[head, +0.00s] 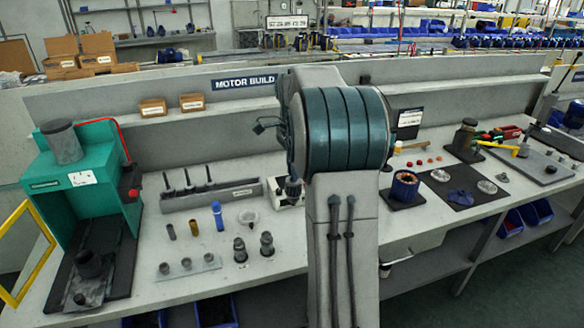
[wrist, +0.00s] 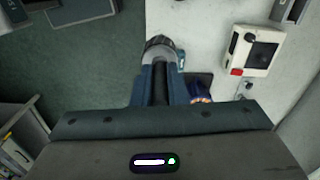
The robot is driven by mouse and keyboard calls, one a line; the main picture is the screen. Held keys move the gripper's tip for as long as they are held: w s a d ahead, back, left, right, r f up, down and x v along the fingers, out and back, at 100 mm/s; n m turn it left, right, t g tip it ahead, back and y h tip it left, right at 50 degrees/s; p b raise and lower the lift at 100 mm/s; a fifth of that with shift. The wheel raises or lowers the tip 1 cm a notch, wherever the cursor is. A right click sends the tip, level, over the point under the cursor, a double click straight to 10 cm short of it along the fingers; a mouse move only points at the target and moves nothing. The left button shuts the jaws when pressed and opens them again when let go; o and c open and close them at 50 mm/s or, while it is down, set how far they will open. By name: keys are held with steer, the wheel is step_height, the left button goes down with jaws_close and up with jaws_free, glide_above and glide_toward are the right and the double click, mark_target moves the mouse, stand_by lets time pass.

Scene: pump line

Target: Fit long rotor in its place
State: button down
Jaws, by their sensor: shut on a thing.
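My gripper (wrist: 161,72) shows in the wrist view, its two blue-grey fingers shut on a dark shaft with a grey ridged round end beyond the fingertips. This part looks like the long rotor (wrist: 159,45); most of it is hidden by the fingers. A dark blue stator housing with copper windings (head: 404,186) stands on a black mat right of my arm in the head view. A bit of copper winding (wrist: 200,99) shows just right of the fingers in the wrist view.
A rack (head: 212,195) with several upright shafts, loose bushings and a green press (head: 90,175) stand on the left. A dark mat (head: 462,198) with metal discs lies right of the stator. A white box with a red button (wrist: 250,50) lies to the gripper's right.

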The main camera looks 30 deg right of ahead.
steer(key=s+a+f+n, duration=0.2)
steer(key=a+f+n, duration=0.7)
steer(key=f, duration=0.4)
steer(key=s+a+f+n, duration=0.2)
steer(key=a+f+n, duration=0.8)
steer(key=f, duration=0.3)
steer(key=shift+s+a+f, duration=0.2)
steer(key=shift+s+a, duration=0.1)
steer(key=shift+a, duration=0.05)
